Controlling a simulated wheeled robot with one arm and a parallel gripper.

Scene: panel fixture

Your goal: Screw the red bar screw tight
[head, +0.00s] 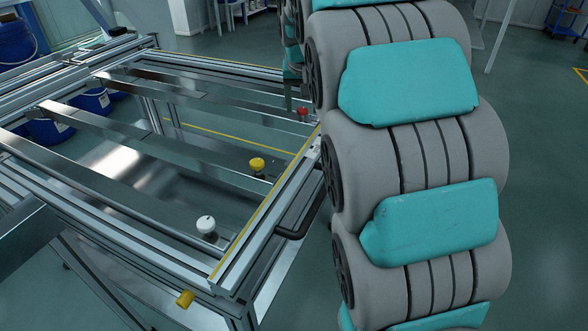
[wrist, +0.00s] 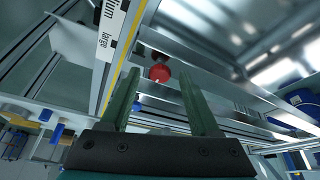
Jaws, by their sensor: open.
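The red bar screw (head: 303,111) is at the far end of the frame's right rail in the head view, close beside my arm. In the wrist view its round red head (wrist: 160,73) shows beyond and between the two green fingers of my gripper (wrist: 158,77). The fingers are open and stand apart on either side of it in the picture. I see no contact, and the exact distance to the screw is hard to tell. My arm hides most of the gripper in the head view.
A yellow screw (head: 257,164) and a white screw (head: 206,225) sit on nearer crossbars. A black handle (head: 302,217) sticks out from the right rail. Metal crossbars span the fixture (head: 245,243). Blue buckets (head: 50,130) stand at the left.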

